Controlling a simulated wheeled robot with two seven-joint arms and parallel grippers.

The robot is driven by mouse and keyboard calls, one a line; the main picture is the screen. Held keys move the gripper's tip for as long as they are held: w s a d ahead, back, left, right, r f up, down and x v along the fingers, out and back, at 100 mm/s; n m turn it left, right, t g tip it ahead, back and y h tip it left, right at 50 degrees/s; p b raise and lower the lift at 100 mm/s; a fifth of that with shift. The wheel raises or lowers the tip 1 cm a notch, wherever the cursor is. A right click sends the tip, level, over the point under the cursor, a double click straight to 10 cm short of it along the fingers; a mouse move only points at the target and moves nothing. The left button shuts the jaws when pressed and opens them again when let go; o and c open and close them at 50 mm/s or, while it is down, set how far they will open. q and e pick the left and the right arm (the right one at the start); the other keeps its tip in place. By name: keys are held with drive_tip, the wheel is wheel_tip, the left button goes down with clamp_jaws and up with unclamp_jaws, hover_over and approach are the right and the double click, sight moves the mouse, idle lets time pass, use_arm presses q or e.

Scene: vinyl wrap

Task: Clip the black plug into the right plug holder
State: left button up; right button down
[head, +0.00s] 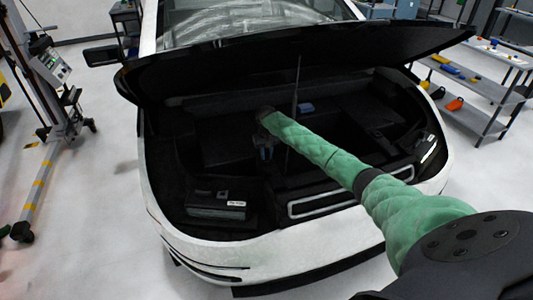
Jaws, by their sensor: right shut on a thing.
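My right arm, in a green sleeve, reaches from the lower right into the open front compartment (222,165) of the white car. My right gripper (266,153) is over the middle of the compartment, pointing down, left of the thin upright prop rod. It is shut on the black plug, which is too small and dark against the black lining to make out clearly. The right plug holder cannot be told apart from the dark interior. My left gripper is not in view.
The raised black hood (300,62) hangs over the compartment, held by the prop rod (296,95). A dark box with a white label (215,205) sits front left. A small blue item (306,108) lies behind the rod. Shelves (470,85) stand at right.

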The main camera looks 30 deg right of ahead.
drive_tip(key=shift+f, duration=0.3)
idle(0.6)
drive_tip(key=shift+s+a+f+p, duration=0.1)
drive_tip(key=shift+f+p, duration=0.1)
drive_tip(key=shift+p, duration=0.2)
idle(2.0)
drive_tip(key=c, duration=1.1)
unclamp_jaws()
drive_tip(key=shift+c, duration=0.2)
drive_tip(key=shift+r, duration=0.1)
